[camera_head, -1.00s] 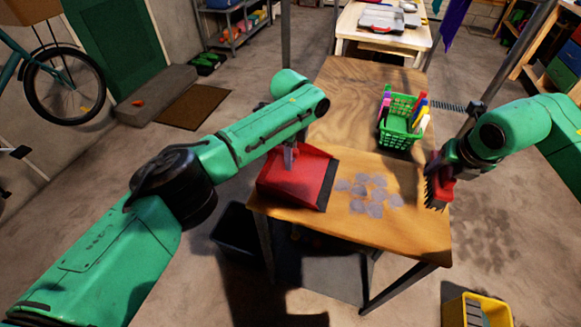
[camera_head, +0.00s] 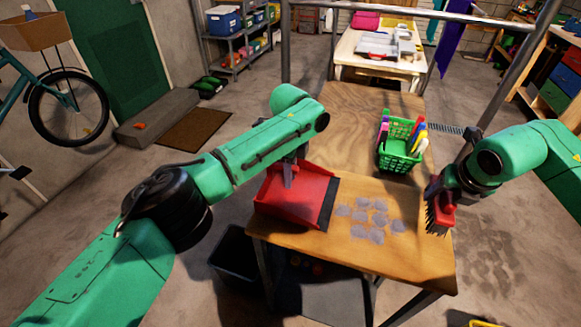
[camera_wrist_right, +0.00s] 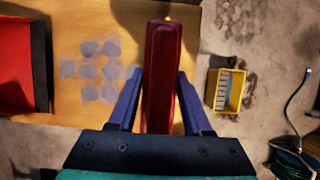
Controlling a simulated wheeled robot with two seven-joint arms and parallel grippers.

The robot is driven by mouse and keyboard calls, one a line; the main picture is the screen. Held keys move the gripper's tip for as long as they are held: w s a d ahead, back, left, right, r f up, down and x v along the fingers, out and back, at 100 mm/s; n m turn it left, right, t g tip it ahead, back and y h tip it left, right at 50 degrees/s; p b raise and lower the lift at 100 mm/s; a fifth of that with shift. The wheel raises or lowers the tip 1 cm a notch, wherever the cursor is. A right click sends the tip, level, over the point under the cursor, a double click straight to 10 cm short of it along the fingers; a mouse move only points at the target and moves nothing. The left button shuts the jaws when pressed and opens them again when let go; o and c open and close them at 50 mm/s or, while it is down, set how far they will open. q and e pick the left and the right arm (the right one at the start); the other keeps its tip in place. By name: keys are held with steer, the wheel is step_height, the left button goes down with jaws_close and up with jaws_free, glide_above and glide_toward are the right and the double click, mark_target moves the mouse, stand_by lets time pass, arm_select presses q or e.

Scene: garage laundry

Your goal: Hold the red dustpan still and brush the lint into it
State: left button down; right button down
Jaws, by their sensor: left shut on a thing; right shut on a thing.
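The red dustpan (camera_head: 300,200) lies on the left part of the wooden table, its dark lip facing right toward the lint. My left gripper (camera_head: 290,178) is shut on the dustpan; its fingertips are partly hidden by my arm. Several grey lint tufts (camera_head: 375,217) lie in a loose patch right of the dustpan, apart from its lip. My right gripper (camera_head: 449,188) is shut on a red brush (camera_head: 440,210) with dark bristles at the table's right edge. In the right wrist view the brush (camera_wrist_right: 160,75) sits between the fingers, with the lint (camera_wrist_right: 95,68) to its left.
A green basket (camera_head: 393,160) with bottles and coloured items stands on the table (camera_head: 345,115) behind the lint. A dark bin (camera_head: 236,255) stands on the floor at left. A yellow container (camera_wrist_right: 229,92) is on the floor to the right. The table between lint and brush is clear.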

arm_select(q)
steer(key=shift+s+r, duration=0.1)
steer(key=shift+s, duration=0.05)
steer(key=shift+f, duration=1.35)
steer(key=shift+f, duration=0.1)
steer(key=c, duration=0.6)
jaws_free()
jaws_close()
stand_by(1.6)
